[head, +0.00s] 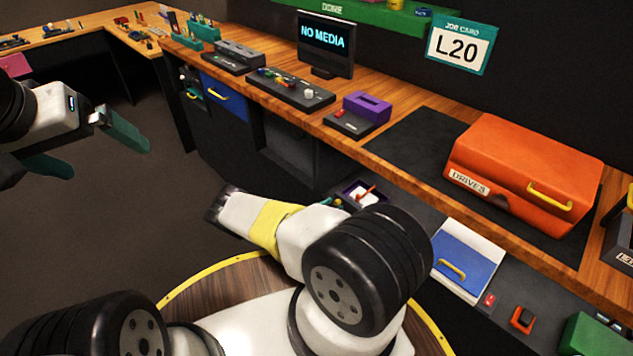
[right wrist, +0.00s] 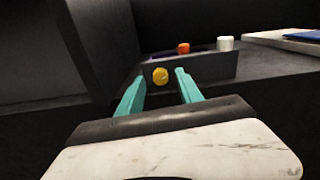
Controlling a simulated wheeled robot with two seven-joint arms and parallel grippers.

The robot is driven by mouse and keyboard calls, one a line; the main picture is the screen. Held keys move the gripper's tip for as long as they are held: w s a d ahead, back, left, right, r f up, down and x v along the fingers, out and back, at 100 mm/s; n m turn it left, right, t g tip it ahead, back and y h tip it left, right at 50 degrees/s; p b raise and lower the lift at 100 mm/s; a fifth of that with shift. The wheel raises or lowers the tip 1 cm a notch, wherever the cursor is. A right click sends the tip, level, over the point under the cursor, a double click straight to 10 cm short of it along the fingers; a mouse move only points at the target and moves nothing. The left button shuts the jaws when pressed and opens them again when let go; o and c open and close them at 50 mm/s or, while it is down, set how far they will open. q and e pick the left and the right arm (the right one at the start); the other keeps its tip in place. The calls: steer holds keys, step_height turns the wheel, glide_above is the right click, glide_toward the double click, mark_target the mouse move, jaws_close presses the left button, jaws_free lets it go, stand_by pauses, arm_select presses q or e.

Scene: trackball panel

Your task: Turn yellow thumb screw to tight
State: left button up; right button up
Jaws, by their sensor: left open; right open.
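The yellow thumb screw (right wrist: 160,76) is a small round knob on the front face of a low dark box (right wrist: 205,66) in the right wrist view. My right gripper (right wrist: 160,78) is open, with its teal fingers pointing toward the box, one on each side of the screw in the picture. I cannot tell whether the fingers reach the screw. My left gripper (head: 95,150) is open and empty above the floor at the far left.
The wooden bench (head: 400,165) carries an orange drives case (head: 525,170), a purple block (head: 367,107) and a monitor (head: 326,42).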

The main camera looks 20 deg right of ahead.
steer(key=shift+w+d, duration=0.2)
steer(key=shift+d, duration=0.3)
steer(key=shift+c, duration=0.2)
jaws_close()
